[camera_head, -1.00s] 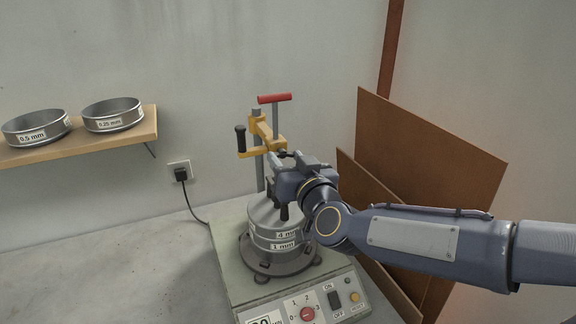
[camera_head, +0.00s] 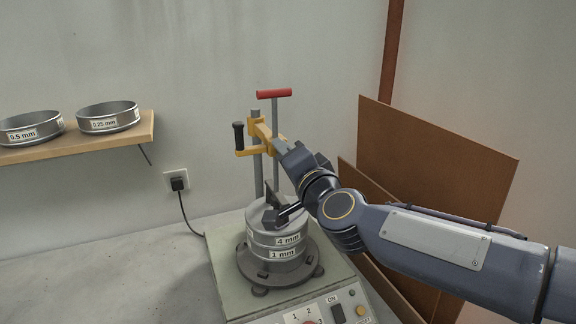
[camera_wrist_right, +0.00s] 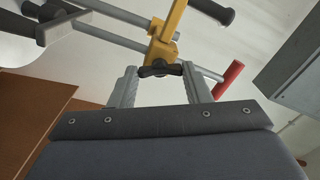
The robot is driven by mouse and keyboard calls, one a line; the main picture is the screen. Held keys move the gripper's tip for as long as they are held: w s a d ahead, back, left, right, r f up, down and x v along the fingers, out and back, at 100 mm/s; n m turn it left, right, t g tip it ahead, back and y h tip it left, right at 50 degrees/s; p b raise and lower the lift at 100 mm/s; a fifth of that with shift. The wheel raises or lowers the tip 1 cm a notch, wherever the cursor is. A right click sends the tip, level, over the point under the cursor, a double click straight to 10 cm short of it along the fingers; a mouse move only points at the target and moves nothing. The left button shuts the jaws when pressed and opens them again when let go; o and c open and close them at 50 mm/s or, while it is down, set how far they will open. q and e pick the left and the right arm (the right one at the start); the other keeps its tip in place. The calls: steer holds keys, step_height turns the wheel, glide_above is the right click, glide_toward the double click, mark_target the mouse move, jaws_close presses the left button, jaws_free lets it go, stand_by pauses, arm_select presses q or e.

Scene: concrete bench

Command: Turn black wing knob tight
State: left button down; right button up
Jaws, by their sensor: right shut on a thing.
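The black wing knob (camera_wrist_right: 158,69) sits on the yellow clamp arm (camera_wrist_right: 166,38) and lies between my right fingertips in the right wrist view. My right gripper (camera_wrist_right: 160,72) is shut on it, with a finger at each wing end. In the head view my right gripper (camera_head: 283,146) reaches up and left to the yellow clamp (camera_head: 262,131), and its body hides the knob. The clamp is on a grey upright post (camera_head: 258,170) behind the sieve stack (camera_head: 278,240), labelled 4 mm and 1 mm. My left gripper is not in view.
A red T-handle (camera_head: 274,93) and a black handle (camera_head: 239,136) rise by the clamp. The shaker base (camera_head: 225,262) stands on the concrete bench (camera_head: 120,270). A shelf (camera_head: 130,136) with two sieves is at left, brown boards (camera_head: 440,170) at right. The left bench is clear.

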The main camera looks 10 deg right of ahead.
steer(key=m+b, duration=0.2)
steer(key=m, duration=0.3)
steer(key=shift+m, duration=0.3)
stand_by(0.4)
steer(key=o, duration=1)
steer(key=shift+s, duration=0.1)
steer(key=s, duration=0.2)
steer(key=s+d, duration=0.1)
steer(key=s, duration=0.4)
steer(key=shift+s+d, duration=0.25)
steer(key=shift+s, duration=0.05)
